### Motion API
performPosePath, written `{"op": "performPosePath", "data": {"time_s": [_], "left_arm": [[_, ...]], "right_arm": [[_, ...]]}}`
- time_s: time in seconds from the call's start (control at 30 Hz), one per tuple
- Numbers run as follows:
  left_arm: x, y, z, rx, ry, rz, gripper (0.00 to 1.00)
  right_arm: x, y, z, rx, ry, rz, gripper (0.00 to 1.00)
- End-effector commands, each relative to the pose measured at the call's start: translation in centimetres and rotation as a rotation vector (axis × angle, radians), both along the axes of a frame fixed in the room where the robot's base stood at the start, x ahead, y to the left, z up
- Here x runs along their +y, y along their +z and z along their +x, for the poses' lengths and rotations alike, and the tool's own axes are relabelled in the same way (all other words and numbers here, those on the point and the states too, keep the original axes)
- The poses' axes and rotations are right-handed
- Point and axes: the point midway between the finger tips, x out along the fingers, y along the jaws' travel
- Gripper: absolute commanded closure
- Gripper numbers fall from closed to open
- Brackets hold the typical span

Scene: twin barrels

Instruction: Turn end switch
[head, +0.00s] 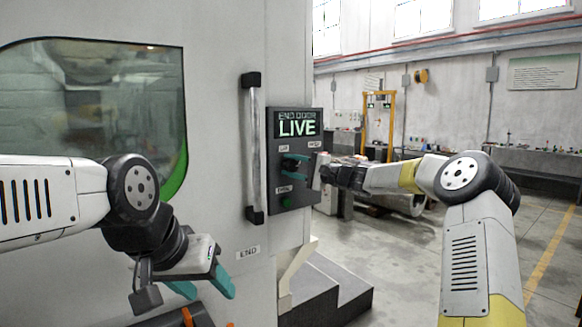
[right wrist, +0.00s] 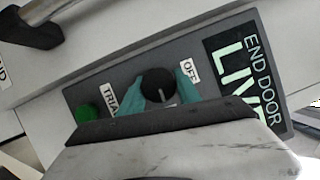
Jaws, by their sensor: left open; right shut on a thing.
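The end door switch is a round black knob (right wrist: 158,85) with a pale pointer mark, on a dark control panel (head: 305,194). In the right wrist view it sits between a TRIAL label (right wrist: 109,98) and an OFF label (right wrist: 188,70). I cannot tell for sure which label the pointer faces. The panel's display (head: 297,124) reads END DOOR LIVE. My right gripper (head: 288,166) is shut on the knob, with teal fingertips on either side of it; these fingers mostly hide the knob in the head view. My left gripper (head: 205,288) is open and empty, low in front of the machine.
A green button (head: 286,202) is low on the panel. A vertical door handle (head: 252,150) stands just left of the panel, and an END label (head: 248,252) is below. A dark step (head: 325,290) lies at the machine's foot. Open floor lies to the right.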

Motion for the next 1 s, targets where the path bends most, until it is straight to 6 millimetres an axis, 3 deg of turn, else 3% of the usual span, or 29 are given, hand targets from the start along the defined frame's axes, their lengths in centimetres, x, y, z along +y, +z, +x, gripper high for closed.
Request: {"op": "performPosePath", "data": {"time_s": [0.23, 0.27, 0.33, 0.37, 0.7, 1.0], "left_arm": [[0.0, 0.0, 0.0, 0.000, 0.000, 0.000, 0.45], [0.0, 0.0, 0.0, 0.000, 0.000, 0.000, 0.45], [0.0, 0.0, 0.0, 0.000, 0.000, 0.000, 0.45], [0.0, 0.0, 0.0, 0.000, 0.000, 0.000, 0.45], [0.0, 0.0, 0.0, 0.000, 0.000, 0.000, 0.45], [0.0, 0.0, 0.0, 0.000, 0.000, 0.000, 0.45]], "right_arm": [[-0.1, -0.1, 0.1, 0.003, -0.002, 0.000, 1.00], [-0.1, -0.1, 0.1, 0.003, -0.002, 0.000, 0.55], [-0.1, -0.1, 0.1, 0.003, -0.002, 0.000, 0.41], [-0.1, -0.1, 0.0, 0.003, -0.002, 0.000, 0.39], [-0.3, -0.1, -0.1, 0.001, -0.002, -0.001, 0.39], [-4.3, -0.5, -2.5, 0.002, -0.004, -0.002, 0.39]]}}
